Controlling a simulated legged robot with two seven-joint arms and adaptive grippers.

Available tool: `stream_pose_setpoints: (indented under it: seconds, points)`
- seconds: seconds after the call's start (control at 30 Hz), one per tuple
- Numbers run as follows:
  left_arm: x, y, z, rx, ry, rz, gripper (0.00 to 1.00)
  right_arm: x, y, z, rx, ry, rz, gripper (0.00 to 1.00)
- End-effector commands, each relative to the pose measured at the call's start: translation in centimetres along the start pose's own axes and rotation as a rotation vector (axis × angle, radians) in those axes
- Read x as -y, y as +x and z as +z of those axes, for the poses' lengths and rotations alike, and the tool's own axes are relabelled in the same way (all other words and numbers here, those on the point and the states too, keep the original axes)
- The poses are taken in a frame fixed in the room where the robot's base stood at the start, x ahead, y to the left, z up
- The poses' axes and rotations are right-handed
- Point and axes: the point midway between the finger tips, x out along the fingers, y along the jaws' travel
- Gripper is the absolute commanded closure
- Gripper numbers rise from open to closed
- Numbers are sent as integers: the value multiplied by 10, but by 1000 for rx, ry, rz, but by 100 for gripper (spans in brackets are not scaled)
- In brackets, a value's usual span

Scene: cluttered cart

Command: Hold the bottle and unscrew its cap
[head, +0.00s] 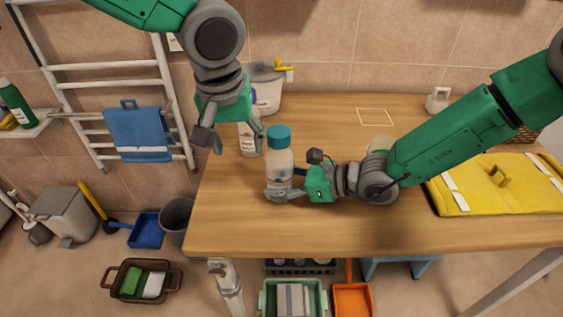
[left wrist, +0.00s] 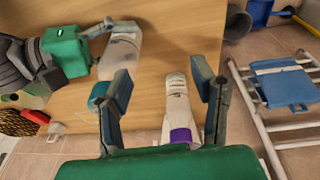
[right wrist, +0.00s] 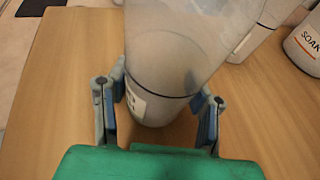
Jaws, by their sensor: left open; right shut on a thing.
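The clear bottle (head: 279,160) with its teal cap (head: 279,136) stands upright near the table's left part. My right gripper (head: 279,194) is shut around the bottle's lower body from the right; the bottle also shows between its fingers in the right wrist view (right wrist: 160,85). My left gripper (head: 234,140) is open, above and to the left of the cap, and holds nothing. In the left wrist view, the teal cap (left wrist: 98,94) lies beside the left finger, outside the gap between the fingers. The cap is on the bottle.
A grey lidded bucket (head: 266,90) is at the back. A folded yellow cloth (head: 495,184) lies at the right. The table's middle front (head: 400,230) is clear.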

Motion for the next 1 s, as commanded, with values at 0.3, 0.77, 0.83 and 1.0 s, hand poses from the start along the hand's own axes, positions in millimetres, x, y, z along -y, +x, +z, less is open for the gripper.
stream_pose_setpoints:
  seconds: [0.3,0.77,0.83,1.0]
  points:
    - [-25,-76,-74,-158,-170,69,48,-1,0,-1,-2,1,1,95]
    - [-64,-53,-50,88,-1246,-116,48,0,0,-1,-2,1,1,95]
    - [-68,-52,-47,105,-1330,-140,48,0,0,-1,-2,1,1,95]
    - [-73,-49,-42,125,-1430,-170,48,-1,0,-1,-2,0,1,95]
